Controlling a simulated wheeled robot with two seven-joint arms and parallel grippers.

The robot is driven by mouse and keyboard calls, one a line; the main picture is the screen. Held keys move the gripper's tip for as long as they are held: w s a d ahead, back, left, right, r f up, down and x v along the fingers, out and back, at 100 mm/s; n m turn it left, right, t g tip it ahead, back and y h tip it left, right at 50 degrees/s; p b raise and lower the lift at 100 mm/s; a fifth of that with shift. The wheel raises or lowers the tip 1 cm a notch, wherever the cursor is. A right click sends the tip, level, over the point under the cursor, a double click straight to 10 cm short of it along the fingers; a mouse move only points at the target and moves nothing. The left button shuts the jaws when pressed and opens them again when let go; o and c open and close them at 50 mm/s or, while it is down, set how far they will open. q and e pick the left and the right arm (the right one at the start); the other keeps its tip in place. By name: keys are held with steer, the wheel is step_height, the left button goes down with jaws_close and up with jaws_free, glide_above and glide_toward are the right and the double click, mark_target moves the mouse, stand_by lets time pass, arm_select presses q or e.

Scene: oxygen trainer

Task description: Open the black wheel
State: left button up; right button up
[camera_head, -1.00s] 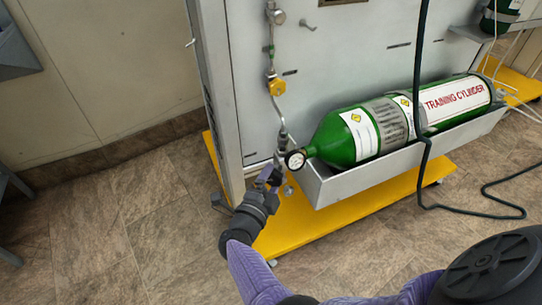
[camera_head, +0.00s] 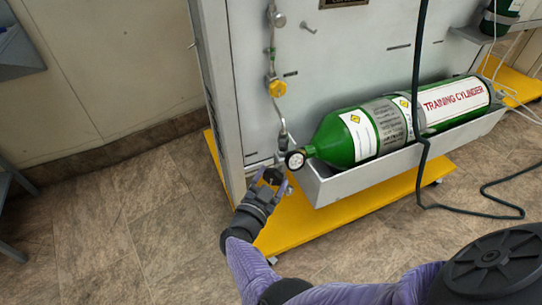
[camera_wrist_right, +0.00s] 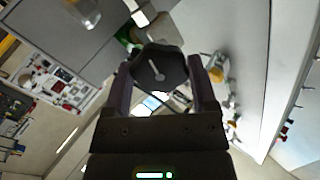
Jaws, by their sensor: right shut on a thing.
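The black wheel (camera_head: 273,176) is a small dark knob at the neck end of the green cylinder (camera_head: 335,142), just below the round gauge (camera_head: 295,160). My right gripper (camera_head: 268,183) reaches it from below left, and its purple fingers stand on both sides of the wheel. In the right wrist view the dark lobed wheel (camera_wrist_right: 160,72) sits between the two fingertips, and the gripper is shut on it. The stem behind the wheel is mostly hidden. My left gripper does not show.
The cylinder lies in a grey tray (camera_head: 330,190) on a yellow base (camera_head: 305,219), against a grey panel (camera_head: 340,70). A yellow fitting (camera_head: 277,88) is on the pipe above. A black cable (camera_head: 421,120) hangs in front of the cylinder.

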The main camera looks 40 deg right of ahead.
steer(key=shift+f+n, duration=0.1)
steer(key=shift+n, duration=0.9)
steer(key=o, duration=1.2)
steer(key=shift+c, duration=0.2)
steer(key=p+v, duration=0.2)
steer(key=v, duration=0.8)
